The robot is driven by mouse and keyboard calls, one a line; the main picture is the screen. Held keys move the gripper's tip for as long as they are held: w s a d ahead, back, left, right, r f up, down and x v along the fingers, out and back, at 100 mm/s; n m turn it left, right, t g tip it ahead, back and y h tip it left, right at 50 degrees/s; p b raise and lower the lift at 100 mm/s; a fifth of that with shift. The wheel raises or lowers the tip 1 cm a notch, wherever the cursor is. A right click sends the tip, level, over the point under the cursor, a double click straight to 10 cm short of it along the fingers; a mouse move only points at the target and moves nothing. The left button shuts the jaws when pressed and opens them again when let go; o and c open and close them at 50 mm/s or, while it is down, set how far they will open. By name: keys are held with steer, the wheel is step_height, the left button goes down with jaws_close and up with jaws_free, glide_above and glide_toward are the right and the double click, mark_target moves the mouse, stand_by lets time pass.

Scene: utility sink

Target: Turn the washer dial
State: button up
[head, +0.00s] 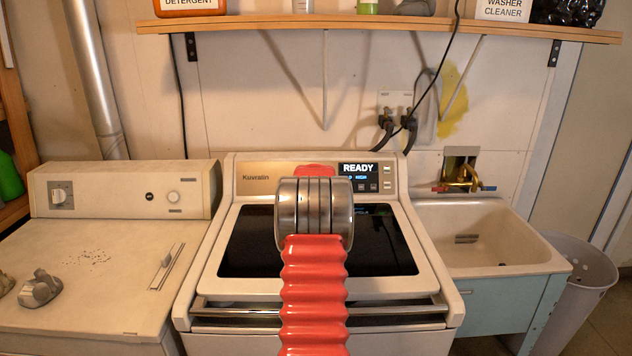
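The white washer (182,307) stands in the middle of the head view, with a dark glass lid (250,245) and a brown-gold control panel (262,182) marked "Kuvratin". Its display (357,169) is lit and reads "READY". I see no washer dial; my red ribbed arm and its metal joint cover the middle of the panel, where a dial may be hidden. A bit of red shows above the joint, in front of the panel. My gripper's fingers are not visible, hidden behind my own arm.
A second white machine (90,310) with knobs (61,195) stands at left, with grey lumps (40,288) on top. A wooden shelf (400,27) with bottles runs above. Hoses hang behind the washer.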

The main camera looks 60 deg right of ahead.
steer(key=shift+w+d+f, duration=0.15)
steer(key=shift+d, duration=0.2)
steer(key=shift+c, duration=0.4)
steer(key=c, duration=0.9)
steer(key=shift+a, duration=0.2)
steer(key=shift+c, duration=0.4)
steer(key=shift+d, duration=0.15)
